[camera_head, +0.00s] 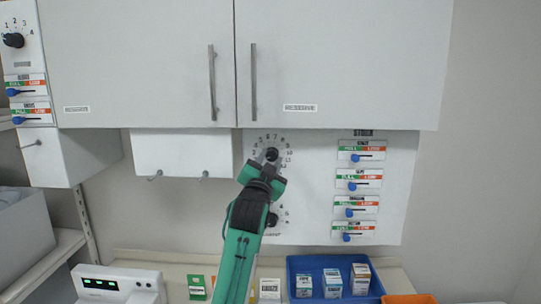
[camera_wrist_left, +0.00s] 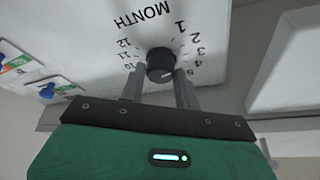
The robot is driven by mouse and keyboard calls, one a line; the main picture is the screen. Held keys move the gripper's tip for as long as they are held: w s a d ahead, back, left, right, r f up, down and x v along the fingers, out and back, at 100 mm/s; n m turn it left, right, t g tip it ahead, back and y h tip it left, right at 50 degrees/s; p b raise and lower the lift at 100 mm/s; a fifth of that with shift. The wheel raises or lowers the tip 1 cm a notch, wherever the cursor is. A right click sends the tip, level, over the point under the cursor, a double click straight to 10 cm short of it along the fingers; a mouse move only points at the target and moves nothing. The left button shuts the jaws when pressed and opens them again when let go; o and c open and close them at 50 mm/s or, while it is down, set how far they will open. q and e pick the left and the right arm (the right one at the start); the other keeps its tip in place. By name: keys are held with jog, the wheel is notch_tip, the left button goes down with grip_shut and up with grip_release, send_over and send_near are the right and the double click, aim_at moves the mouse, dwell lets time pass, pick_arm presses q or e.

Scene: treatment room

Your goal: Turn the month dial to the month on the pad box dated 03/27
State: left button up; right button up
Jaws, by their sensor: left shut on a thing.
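The month dial (camera_head: 271,154) is a round black knob on the white panel under the wall cabinets. In the left wrist view the dial (camera_wrist_left: 160,65) appears upside down, with the word MONTH and numbers around it. A pale mark on the knob faces the lower part of that view; its exact number is unclear. My left gripper (camera_head: 268,162) reaches up to the dial, and its two fingers (camera_wrist_left: 160,84) are shut on the knob from both sides. Small pad boxes (camera_head: 333,283) stand in a blue tray (camera_head: 295,262) below; their dates are too small to read. My right gripper is not in view.
A second black dial (camera_head: 272,220) sits just below, partly behind my left arm. Blue sliders (camera_head: 356,157) line the panel's right side. Cabinet doors (camera_head: 340,60) hang above. A white device (camera_head: 118,284) and more boxes (camera_head: 269,289) stand on the counter.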

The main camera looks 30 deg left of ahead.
pick_arm(q)
jog(key=m+h+p, duration=0.1)
jog(key=m, duration=0.2)
jog(key=shift+a+r+h+p, duration=0.15)
jog(key=shift+r+h+p, duration=0.1)
jog(key=shift+h+p, duration=0.15)
jog(key=shift+f+m+h+p, duration=0.1)
jog(key=shift+m+h+p, duration=0.3)
jog(key=shift+m+p, duration=0.45)
jog(key=shift+m, duration=0.25)
jog(key=o, duration=1)
jog(key=shift+a, duration=0.1)
jog(key=shift+c, duration=0.2)
jog(key=shift+w+f, duration=0.1)
jog(key=shift+f, duration=0.05)
